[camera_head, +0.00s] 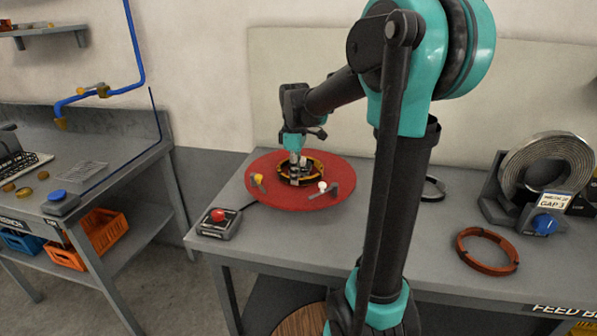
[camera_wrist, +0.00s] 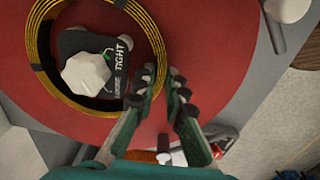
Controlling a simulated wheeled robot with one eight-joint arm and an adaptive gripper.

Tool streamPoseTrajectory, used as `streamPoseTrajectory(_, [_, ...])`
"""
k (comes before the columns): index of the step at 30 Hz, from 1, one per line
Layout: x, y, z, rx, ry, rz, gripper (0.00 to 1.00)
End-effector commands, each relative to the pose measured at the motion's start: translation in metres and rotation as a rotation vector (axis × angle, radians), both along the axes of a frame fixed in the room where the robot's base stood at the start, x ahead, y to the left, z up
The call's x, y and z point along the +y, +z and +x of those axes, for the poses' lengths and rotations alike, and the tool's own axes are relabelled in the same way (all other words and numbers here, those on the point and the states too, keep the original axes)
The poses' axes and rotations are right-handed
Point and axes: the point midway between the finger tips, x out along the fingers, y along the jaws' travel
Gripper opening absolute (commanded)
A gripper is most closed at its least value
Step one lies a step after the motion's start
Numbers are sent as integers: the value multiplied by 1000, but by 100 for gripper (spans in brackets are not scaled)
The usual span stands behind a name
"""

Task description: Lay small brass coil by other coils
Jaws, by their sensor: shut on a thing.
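The brass coil (camera_head: 321,168) is a thin gold ring on the red round turntable (camera_head: 262,188). In the wrist view the coil (camera_wrist: 52,85) surrounds a dark hub plate marked LOOSE and TIGHT (camera_wrist: 118,60), with a pale faceted knob (camera_wrist: 86,75) on it. My gripper (camera_head: 297,175) reaches down over the turntable from above. In the wrist view its fingers (camera_wrist: 163,80) are shut on the coil's rim at the lower right side. I cannot tell whether the coil is lifted off the disc.
On the bench at right are a copper-orange ring (camera_head: 487,250), a silver coil (camera_head: 546,160) in a GAP 3 holder and a dark ring (camera_head: 434,188) partly behind my arm. Small posts stand near the turntable's edge. A red-button box (camera_head: 219,222) sits front left. Small brass rings (camera_head: 24,192) lie on the left bench.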

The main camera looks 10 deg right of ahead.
Motion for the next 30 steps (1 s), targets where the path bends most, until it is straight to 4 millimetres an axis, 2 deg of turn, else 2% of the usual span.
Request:
streamPoseTrajectory(13, [0, 2, 0, 0, 0, 0, 0])
streamPoseTrajectory(30, [0, 42, 0, 0, 0, 0, 0])
